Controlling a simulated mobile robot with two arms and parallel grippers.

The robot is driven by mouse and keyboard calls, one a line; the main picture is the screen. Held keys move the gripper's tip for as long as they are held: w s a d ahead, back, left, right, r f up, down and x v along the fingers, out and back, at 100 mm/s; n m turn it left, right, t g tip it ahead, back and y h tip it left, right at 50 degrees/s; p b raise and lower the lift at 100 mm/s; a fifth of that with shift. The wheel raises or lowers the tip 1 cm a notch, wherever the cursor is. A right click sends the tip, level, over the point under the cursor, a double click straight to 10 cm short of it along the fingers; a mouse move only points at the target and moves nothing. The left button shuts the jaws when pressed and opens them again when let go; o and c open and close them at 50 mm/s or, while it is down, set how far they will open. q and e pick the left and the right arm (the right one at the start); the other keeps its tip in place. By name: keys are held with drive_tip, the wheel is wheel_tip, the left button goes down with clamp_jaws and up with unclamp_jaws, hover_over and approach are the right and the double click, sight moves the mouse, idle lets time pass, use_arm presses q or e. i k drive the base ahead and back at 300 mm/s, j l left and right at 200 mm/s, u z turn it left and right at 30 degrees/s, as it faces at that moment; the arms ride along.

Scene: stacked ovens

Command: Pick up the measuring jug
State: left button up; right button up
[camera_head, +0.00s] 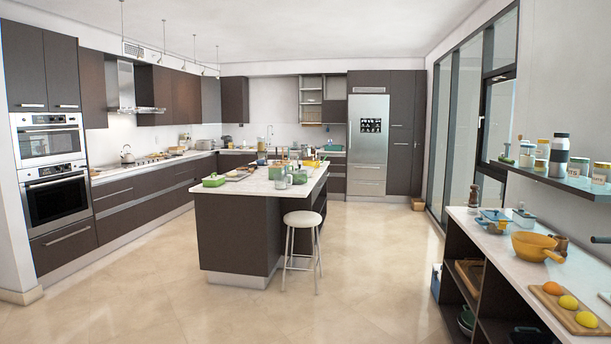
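I cannot pick out the measuring jug for certain. Many small items stand on the white top of the kitchen island (250,185), including a green pot (214,181), jars and bowls, but they are too small to tell apart well. More kitchenware stands on the long counter along the left wall and on the sideboard at right. Neither of my grippers can be made out in this view.
A white round stool (302,219) stands at the island's near right corner. The sideboard (482,232) at right holds an orange pan (534,245) and fruit on a board (551,295). Stacked ovens (53,166) are at left. The tiled floor (370,270) between island and sideboard is clear.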

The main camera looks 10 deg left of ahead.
sight(280, 178)
drive_tip(key=i, duration=2.45)
drive_tip(key=i+j+u, duration=0.15)
drive_tip(key=i, duration=2.25)
